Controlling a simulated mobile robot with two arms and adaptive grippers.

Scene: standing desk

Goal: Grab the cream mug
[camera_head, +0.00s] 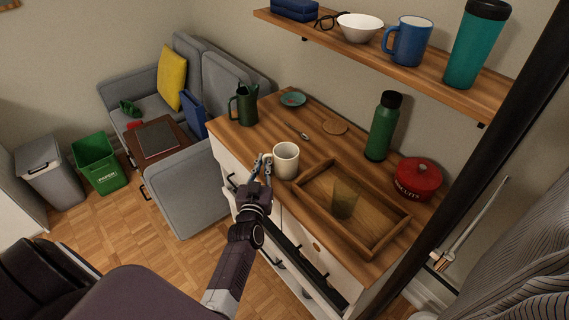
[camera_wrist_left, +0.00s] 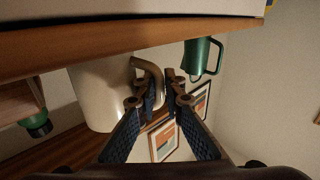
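The cream mug (camera_head: 286,161) stands upright on the wooden top of the cabinet, left of the wooden tray. In the left wrist view the mug (camera_wrist_left: 98,95) fills the left part, with its curved handle (camera_wrist_left: 152,78) towards the fingertips. My left gripper (camera_head: 262,165) is at the mug's left side, by the handle. In the left wrist view its fingers (camera_wrist_left: 162,88) are partly apart, with the handle at the gap between the tips. I see no clear grip on it. My right gripper is not in view.
A dark green pitcher (camera_head: 245,105), a green bottle (camera_head: 382,128) and a red biscuit tin (camera_head: 418,179) stand around. A shelf (camera_head: 440,75) hangs above the back. Clear wood lies behind the mug.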

